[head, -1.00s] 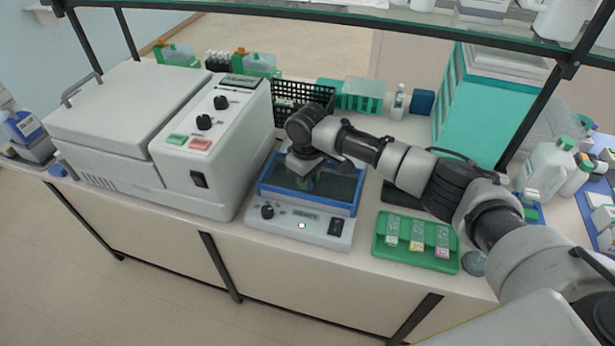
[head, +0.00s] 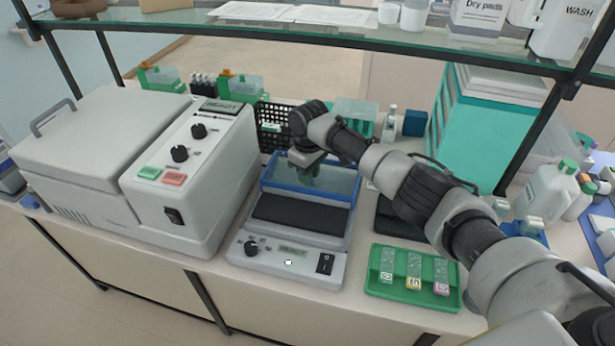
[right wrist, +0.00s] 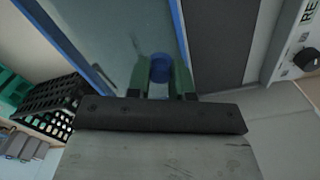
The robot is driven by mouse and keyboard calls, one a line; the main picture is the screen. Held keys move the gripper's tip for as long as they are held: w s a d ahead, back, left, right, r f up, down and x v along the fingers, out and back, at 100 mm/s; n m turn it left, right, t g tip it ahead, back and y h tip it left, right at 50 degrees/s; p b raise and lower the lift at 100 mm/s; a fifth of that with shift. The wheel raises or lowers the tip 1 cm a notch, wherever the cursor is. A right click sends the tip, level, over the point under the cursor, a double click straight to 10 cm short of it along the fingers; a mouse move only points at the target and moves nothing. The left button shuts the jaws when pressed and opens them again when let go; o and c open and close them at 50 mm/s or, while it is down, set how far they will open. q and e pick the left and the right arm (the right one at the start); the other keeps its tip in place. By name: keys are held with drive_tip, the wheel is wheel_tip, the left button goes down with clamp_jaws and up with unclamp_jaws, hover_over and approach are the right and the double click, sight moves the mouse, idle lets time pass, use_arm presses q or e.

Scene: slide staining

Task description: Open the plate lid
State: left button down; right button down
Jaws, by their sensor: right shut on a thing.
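The plate lid (head: 338,185) is a clear panel with a blue frame on the small hot plate unit (head: 270,262). It stands raised at the back of the unit, and the dark plate (head: 300,213) lies uncovered in front of it. My right gripper (head: 309,174) is at the lid's upper edge. In the right wrist view, its green fingers (right wrist: 160,78) are shut on a round blue knob (right wrist: 160,68) on the lid, beside the blue frame. My left gripper is not in view.
A large white machine (head: 150,165) with a READY display stands close on the left. A green tray (head: 412,277) with three slides lies at the right front. A black basket (head: 272,125) and a green rack (head: 354,115) stand behind. A glass shelf (head: 300,32) crosses above.

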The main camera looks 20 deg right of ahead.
drive_tip(key=c, duration=1)
unclamp_jaws()
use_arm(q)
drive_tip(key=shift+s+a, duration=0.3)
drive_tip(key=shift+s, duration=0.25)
use_arm(e)
drive_tip(key=shift+a, duration=0.1)
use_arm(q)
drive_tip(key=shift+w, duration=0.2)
use_arm(e)
drive_tip(key=shift+r, duration=0.2)
use_arm(q)
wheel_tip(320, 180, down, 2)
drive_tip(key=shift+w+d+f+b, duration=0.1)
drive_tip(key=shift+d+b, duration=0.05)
drive_tip(key=shift+b, duration=0.95)
use_arm(e)
wheel_tip(320, 180, up, 10)
drive_tip(key=shift+r, duration=0.25)
